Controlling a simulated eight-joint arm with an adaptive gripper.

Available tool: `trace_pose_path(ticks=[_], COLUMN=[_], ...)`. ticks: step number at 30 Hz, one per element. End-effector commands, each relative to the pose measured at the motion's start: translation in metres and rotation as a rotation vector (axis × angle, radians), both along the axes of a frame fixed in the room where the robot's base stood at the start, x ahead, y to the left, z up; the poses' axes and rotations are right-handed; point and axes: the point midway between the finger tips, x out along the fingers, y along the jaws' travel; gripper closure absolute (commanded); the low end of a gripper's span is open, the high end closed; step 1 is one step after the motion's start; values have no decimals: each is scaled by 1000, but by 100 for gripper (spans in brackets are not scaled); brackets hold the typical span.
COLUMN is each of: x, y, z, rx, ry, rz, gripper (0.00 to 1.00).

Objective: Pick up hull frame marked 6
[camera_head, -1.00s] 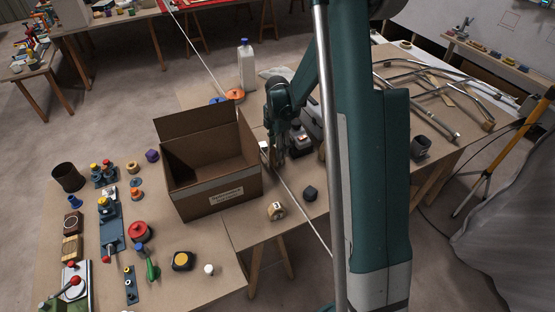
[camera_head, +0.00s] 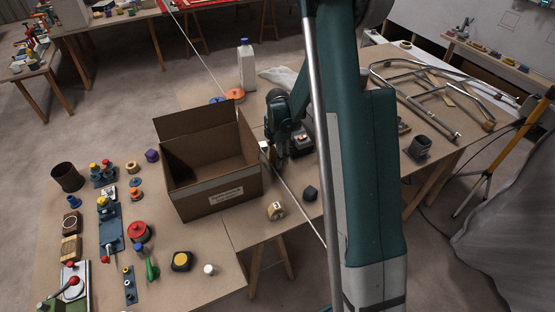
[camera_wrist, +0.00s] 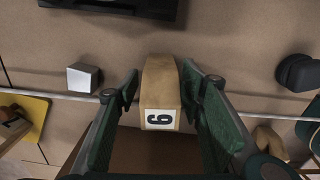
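The hull frame marked 6 (camera_wrist: 160,92) is a tan, wood-like block with a white label, in the middle of the wrist view. My gripper (camera_wrist: 160,84) has its two green fingers on either side of it. They stand apart, and a gap shows at the block's left side; I see no clear grip. In the head view my gripper (camera_head: 281,155) is low over the table, right of the cardboard box, and hides this block. Another tan block (camera_head: 276,210) with a white label sits nearer the camera; its mark is too small to read surely.
An open cardboard box (camera_head: 215,190) stands close left of my gripper. A pale cube (camera_wrist: 83,78) and a dark block (camera_wrist: 296,72) lie either side of the hull frame. A thin pale rod (camera_wrist: 230,97) crosses the wrist view. Metal tube frames (camera_head: 430,90) lie at the right.

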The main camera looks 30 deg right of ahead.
Motion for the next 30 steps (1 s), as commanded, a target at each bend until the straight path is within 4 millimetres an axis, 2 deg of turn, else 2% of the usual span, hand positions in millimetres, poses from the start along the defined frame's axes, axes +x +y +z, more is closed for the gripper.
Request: trace_pose_path(ticks=[17,24,30], x=[0,0,0], y=[0,0,0], z=[-1,-1,-1], rx=[0,0,0], ry=[0,0,0], rz=[0,0,0], gripper=[61,91,92])
